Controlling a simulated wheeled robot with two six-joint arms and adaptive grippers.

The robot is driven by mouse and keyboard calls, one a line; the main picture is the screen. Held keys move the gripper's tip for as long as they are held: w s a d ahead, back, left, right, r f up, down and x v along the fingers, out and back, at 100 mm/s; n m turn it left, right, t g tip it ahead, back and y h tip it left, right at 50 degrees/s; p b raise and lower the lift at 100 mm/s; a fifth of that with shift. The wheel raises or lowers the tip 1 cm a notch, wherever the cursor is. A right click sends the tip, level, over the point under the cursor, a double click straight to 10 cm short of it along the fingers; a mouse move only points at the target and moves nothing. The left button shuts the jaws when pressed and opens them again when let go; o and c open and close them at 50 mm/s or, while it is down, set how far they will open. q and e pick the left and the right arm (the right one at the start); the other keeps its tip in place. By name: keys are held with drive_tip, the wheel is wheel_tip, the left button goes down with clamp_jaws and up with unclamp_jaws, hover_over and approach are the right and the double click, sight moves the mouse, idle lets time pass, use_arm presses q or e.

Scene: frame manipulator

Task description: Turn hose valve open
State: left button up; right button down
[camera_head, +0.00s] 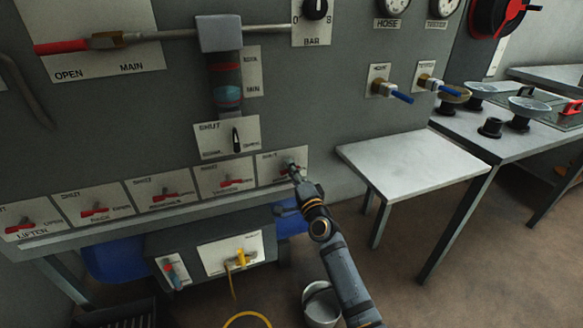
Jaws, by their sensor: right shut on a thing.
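A grey wall panel carries a row of small valves with red handles along its lower edge. The rightmost valve plate (267,171) is partly covered by my right gripper (293,169). My right gripper reaches up from the lower right and is shut at this plate, on what appears to be the valve's handle. The handle itself is mostly hidden by the fingers, and its exact angle cannot be told. The plate's small lettering is too blurred to read. The neighbouring valve's red handle (230,184) lies roughly level. My left gripper is not in view.
Two blue-handled taps (401,97) (435,84) are on the panel to the right, below gauges. A metal table (410,160) stands right of my right arm. A bucket (321,304) is on the floor beside the arm. A yellow hose (246,318) lies below the panel.

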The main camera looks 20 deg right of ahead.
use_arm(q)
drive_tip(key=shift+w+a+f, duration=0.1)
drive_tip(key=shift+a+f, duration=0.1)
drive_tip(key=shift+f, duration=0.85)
use_arm(e)
drive_tip(key=shift+f+m+h, duration=0.2)
drive_tip(key=shift+m+h, duration=0.1)
drive_tip(key=shift+m, duration=1)
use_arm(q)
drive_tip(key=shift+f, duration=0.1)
use_arm(e)
drive_tip(key=c, duration=1.6)
unclamp_jaws()
drive_tip(key=s, duration=0.3)
drive_tip(key=s+f, duration=0.1)
drive_tip(key=s, duration=0.3)
drive_tip(key=shift+s+d+f, duration=0.15)
drive_tip(key=shift+s+f, duration=0.05)
